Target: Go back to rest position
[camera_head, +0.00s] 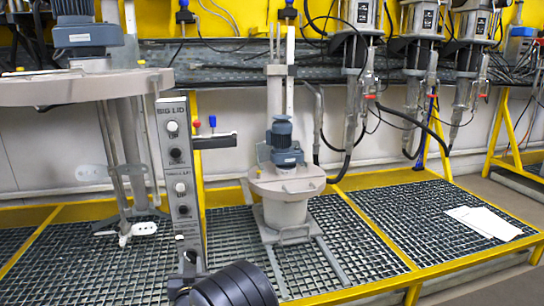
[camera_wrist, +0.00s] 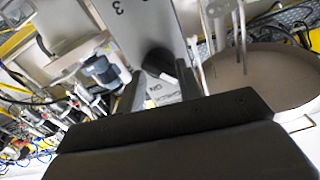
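My gripper (camera_wrist: 159,76) shows in the wrist view with its two dark fingers apart. A black knob (camera_wrist: 157,60) on a grey panel shows between and beyond the fingers; I cannot tell whether they touch it. In the head view, my black wrist is at the bottom, in front of the lower end of the grey "BIG LID" control panel (camera_head: 179,190). The fingertips are not clear there. The panel carries white and black knobs in a column.
A large drum lid (camera_head: 85,88) with a motor hangs at left. A smaller lidded drum (camera_head: 286,195) with a blue motor stands on the grating (camera_head: 365,258). White papers (camera_head: 484,222) lie at right. Agitators (camera_head: 410,55) hang at the back. The grating's right part is mostly clear.

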